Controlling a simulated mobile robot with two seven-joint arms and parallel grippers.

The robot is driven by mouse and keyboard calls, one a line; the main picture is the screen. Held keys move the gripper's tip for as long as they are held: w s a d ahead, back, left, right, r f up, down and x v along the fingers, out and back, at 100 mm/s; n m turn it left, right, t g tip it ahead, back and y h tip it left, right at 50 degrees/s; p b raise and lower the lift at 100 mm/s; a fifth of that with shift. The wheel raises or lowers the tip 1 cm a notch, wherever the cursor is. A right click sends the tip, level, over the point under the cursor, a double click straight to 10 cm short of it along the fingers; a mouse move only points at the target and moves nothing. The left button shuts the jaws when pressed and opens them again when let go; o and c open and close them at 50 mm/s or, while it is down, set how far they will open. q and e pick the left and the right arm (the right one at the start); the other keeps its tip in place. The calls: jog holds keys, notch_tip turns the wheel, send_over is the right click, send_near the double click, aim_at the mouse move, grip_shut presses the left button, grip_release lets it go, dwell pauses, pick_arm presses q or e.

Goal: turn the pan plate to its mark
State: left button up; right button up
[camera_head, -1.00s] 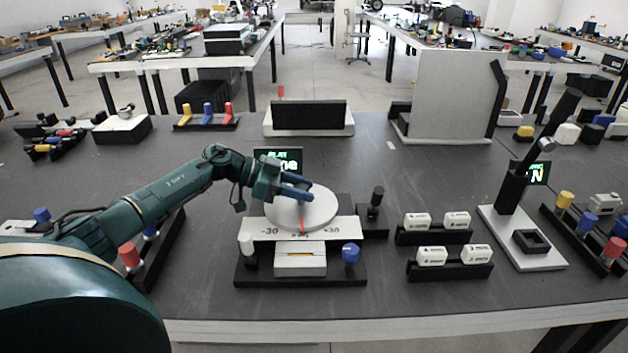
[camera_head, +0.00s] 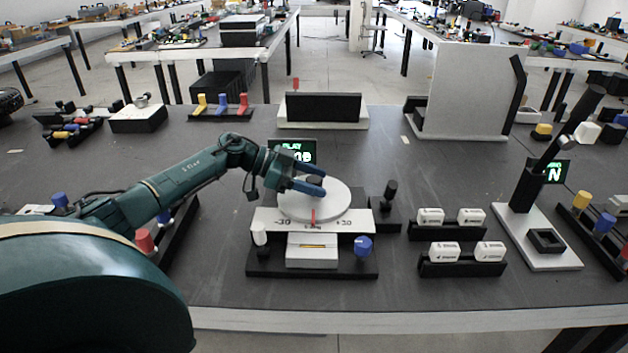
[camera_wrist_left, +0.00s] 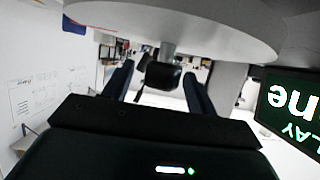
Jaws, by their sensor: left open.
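The pan plate (camera_head: 335,207) is a round pale disc behind a white scale strip (camera_head: 270,222) marked from -30 to +30. A red pointer (camera_head: 313,214) stands at the strip's middle, at the plate's front edge. My left gripper (camera_head: 322,181) is open over the back of the plate, fingers pointing right. I cannot tell whether it touches the plate. In the left wrist view the plate's pale underside or rim (camera_wrist_left: 185,22) fills the top, and a dark knob (camera_wrist_left: 158,78) shows between the open fingers, seemingly farther off. My right gripper is out of view.
A black knob (camera_head: 391,188) stands just right of the plate. A white knob (camera_head: 259,234) and a blue knob (camera_head: 363,246) flank the front base. A lit screen (camera_head: 298,150) is behind the gripper. White blocks in black holders (camera_head: 446,232) sit to the right.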

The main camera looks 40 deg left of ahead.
pick_arm(q)
jog(key=v, duration=1.3)
jog(key=shift+s, duration=0.1)
